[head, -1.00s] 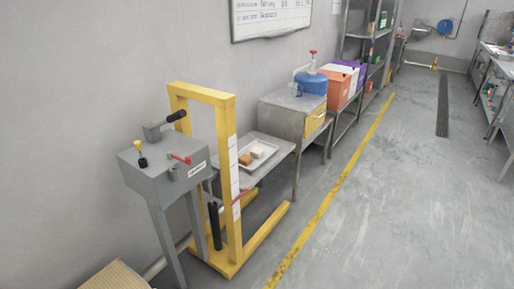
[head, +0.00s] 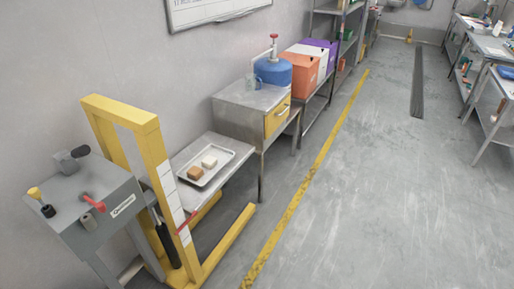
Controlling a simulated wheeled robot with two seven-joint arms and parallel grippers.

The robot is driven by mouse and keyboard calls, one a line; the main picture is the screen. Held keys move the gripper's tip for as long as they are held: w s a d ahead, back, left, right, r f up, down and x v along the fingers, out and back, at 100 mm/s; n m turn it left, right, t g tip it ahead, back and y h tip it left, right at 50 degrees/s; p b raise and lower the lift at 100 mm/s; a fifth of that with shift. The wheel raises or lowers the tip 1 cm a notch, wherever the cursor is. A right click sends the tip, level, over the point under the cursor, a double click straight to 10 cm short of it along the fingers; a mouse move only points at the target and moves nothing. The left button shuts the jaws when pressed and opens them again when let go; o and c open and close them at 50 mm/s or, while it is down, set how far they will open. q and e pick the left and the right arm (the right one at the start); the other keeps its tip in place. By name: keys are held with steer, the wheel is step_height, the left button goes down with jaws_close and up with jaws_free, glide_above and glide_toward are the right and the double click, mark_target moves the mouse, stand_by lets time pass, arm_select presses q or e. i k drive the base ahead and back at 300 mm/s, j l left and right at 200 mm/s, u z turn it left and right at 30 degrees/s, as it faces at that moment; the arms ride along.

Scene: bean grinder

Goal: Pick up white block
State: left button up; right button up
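The white block (head: 209,162) sits on a pale tray (head: 225,157) on a low metal table. A brown block (head: 195,173) lies next to it on the same tray, to its left and nearer. Both blocks are small and uncovered in the head view. Neither of my grippers shows in this view.
A yellow lift frame (head: 153,150) and a grey control box (head: 90,200) with levers stand left of the tray. A metal cabinet (head: 238,107) with a yellow drawer (head: 277,116) stands beyond it. Open floor (head: 370,190) lies to the right, past a yellow line.

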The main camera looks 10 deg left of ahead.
mark_target(210, 162)
steer(key=i+l+z, duration=0.2)
steer(key=i, duration=1.5)
steer(key=i+u, duration=0.4)
steer(key=i+l+u, duration=0.2)
steer(key=i+u, duration=0.2)
steer(key=i+l+u, duration=0.3)
steer(key=u, duration=0.15)
steer(key=i+l+u, duration=0.4)
steer(key=k, duration=0.1)
